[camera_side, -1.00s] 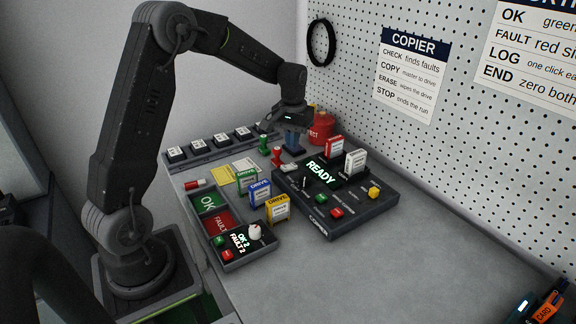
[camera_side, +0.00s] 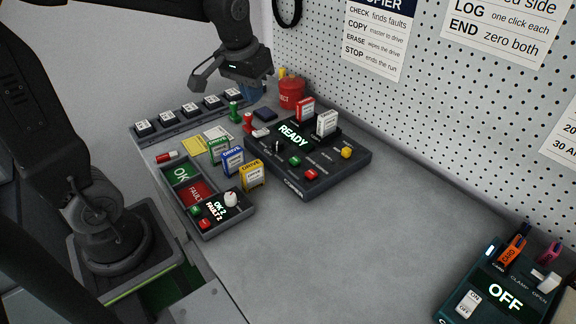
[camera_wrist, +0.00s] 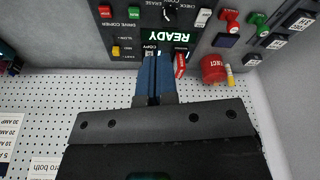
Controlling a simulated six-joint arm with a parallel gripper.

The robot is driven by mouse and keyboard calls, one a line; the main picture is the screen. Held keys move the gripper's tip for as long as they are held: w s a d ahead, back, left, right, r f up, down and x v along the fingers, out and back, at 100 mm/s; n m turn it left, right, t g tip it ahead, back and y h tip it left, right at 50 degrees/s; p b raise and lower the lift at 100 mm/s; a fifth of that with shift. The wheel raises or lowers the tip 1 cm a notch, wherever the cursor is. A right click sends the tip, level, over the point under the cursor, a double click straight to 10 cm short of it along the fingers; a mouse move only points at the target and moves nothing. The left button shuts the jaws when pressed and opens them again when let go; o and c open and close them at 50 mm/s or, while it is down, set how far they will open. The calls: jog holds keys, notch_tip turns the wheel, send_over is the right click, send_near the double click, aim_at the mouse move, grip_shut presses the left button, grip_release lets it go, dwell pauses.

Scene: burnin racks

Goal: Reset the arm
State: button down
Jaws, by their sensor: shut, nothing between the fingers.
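My gripper (camera_side: 250,92) is near the far end of the bench in the side view, above and left of a dark blue pad (camera_side: 265,114) and clear of it. Its blue fingers are partly hidden behind the hand there. In the wrist view the fingers of my gripper (camera_wrist: 155,80) are together with nothing between them. A dark bracket sticks out from the hand at left. The copier (camera_side: 322,178) shows READY and holds a red card (camera_side: 305,109) and a white card (camera_side: 327,123) upright in its back.
A red bin (camera_side: 292,94) stands beside the gripper by the pegboard (camera_side: 420,110). Green, blue and yellow drives (camera_side: 253,176) stand between the copier and the OK/FAULT panel (camera_side: 217,217). A dark unit showing OFF (camera_side: 505,291) is at lower right.

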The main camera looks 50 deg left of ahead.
jog(key=s+d+m+t, duration=0.1)
jog(key=s+d, duration=0.2)
jog(key=s, duration=0.4)
jog(key=s+d+r+m+t, duration=0.1)
jog(key=s+d+m+t, duration=0.1)
jog(key=s+d, duration=0.2)
jog(key=s, duration=0.3)
jog(key=shift+d+h, duration=0.25)
jog(key=shift+h, duration=0.05)
jog(key=shift+r, duration=0.1)
dwell(0.4)
